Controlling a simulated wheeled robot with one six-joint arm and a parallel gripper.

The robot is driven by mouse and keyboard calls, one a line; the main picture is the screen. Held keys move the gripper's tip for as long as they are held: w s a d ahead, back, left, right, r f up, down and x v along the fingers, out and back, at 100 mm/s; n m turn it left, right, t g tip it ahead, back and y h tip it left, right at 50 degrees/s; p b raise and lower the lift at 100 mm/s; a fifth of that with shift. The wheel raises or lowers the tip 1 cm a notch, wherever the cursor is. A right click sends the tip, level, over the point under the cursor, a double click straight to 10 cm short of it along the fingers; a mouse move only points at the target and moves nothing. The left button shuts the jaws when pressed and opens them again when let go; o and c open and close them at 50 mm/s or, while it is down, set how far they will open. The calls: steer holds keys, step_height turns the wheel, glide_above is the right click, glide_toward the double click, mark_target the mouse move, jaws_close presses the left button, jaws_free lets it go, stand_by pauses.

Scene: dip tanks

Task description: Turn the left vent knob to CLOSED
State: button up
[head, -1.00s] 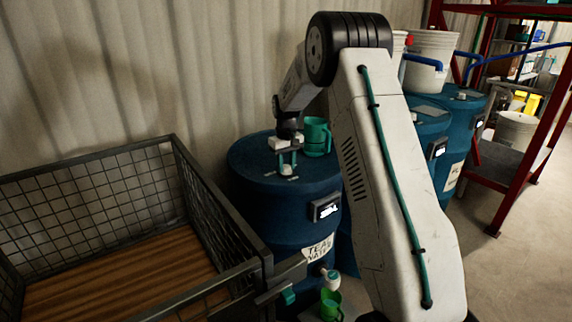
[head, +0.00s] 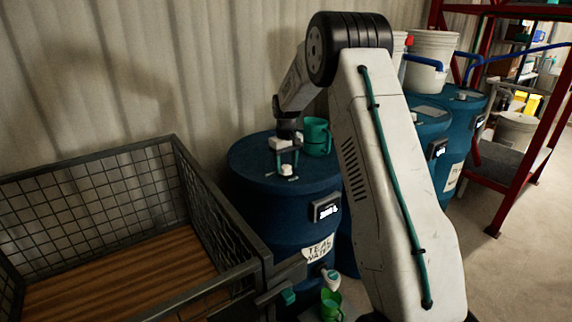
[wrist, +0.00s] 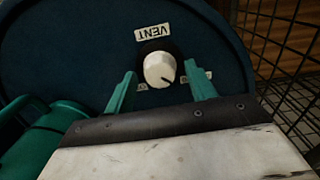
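The vent knob is white and round on top of the nearest blue drum, in the head view (head: 286,170) and in the wrist view (wrist: 160,68). A VENT label (wrist: 153,32) sits beside it, upside down in the wrist view. A dark mark on the knob points to the lower right there. Two small position labels are partly hidden by my fingers and unreadable. My gripper (wrist: 158,90) is open, its teal fingers on either side of the knob with gaps showing. In the head view my gripper (head: 287,158) is just above the knob.
A green mug (head: 316,138) stands on the drum (head: 255,160), close beside my gripper. A wire-sided crate (head: 215,215) is at the left. More blue drums (head: 430,125) and a red rack (head: 520,175) stand at the right. A tap (head: 331,280) is low on the drum.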

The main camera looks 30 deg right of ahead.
mark_target(286, 167)
step_height(286, 167, up, 8)
steer(key=shift+f, duration=0.1)
stand_by(0.4)
stand_by(0.4)
steer(key=shift+s+f, duration=0.1)
steer(key=shift+s, duration=0.05)
steer(key=shift+m+g, duration=0.6)
steer(key=s, duration=0.1)
steer(key=s+a+f, duration=0.1)
steer(key=s, duration=0.1)
steer(key=s+f, duration=0.1)
steer(key=shift+s+a, duration=0.2)
steer(key=shift+a, duration=0.2)
steer(key=s+a+r+t, duration=0.1)
steer(key=s+a+r, duration=0.3)
steer(key=s, duration=0.9)
steer(key=s+a+r, duration=0.4)
steer(key=s+a, duration=0.5)
steer(key=s, duration=0.5)
steer(key=s+a+r+t, duration=0.1)
steer(key=s+a+r, duration=0.3)
steer(key=s, duration=0.9)
steer(key=a, duration=0.3)
steer(key=shift+s+n+t, duration=0.3)
steer(key=shift+s, duration=0.1)
